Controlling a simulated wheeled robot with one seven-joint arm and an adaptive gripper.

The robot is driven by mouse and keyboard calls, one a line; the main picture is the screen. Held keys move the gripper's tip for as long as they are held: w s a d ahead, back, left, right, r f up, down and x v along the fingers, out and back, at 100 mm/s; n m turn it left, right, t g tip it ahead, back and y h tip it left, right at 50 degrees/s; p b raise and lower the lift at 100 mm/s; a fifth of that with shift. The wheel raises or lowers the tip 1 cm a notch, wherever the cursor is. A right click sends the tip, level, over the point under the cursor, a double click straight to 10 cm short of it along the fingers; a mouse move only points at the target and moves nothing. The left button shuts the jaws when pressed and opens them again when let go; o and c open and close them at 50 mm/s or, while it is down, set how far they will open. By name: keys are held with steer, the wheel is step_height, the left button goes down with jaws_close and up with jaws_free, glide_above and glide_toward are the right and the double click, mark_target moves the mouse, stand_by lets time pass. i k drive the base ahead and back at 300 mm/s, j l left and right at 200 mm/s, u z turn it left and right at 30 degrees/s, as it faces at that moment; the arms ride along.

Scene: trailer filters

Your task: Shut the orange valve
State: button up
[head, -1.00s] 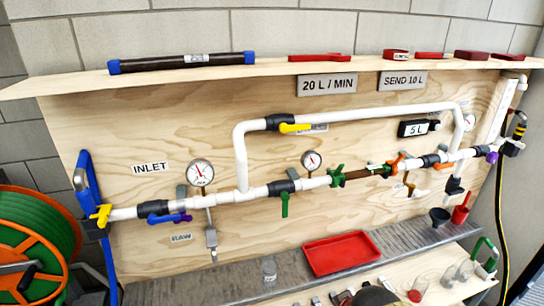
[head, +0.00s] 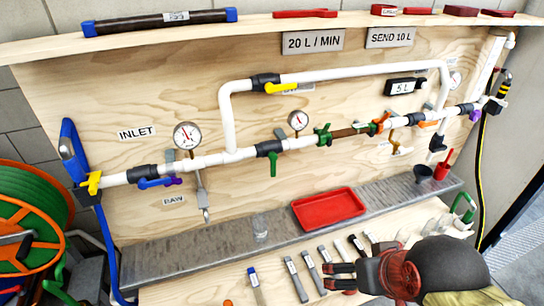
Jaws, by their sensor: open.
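An orange lever (head: 428,124) sits on the main white pipe at the right of the board, beside a black valve body, and lies roughly along the pipe. A separate orange winged fitting (head: 380,122) is at the right end of the brown pipe section. My gripper (head: 332,277) is at the bottom right, low over the bench front, with its dark fingers apart and nothing seen between them. It is well below and to the left of the orange lever, touching no valve.
A red tray (head: 328,208) and a clear jar (head: 260,228) stand on the grey ledge (head: 185,257). Several tools lie near my gripper. Yellow (head: 275,87), green (head: 273,163) and blue (head: 155,183) handles are on the pipes. A hose reel (head: 30,225) stands at left.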

mark_target(423, 125)
steer(key=i+l+z, duration=0.2)
steer(key=z, duration=0.3)
steer(key=i+z, duration=0.45)
steer(key=k+l, duration=0.05)
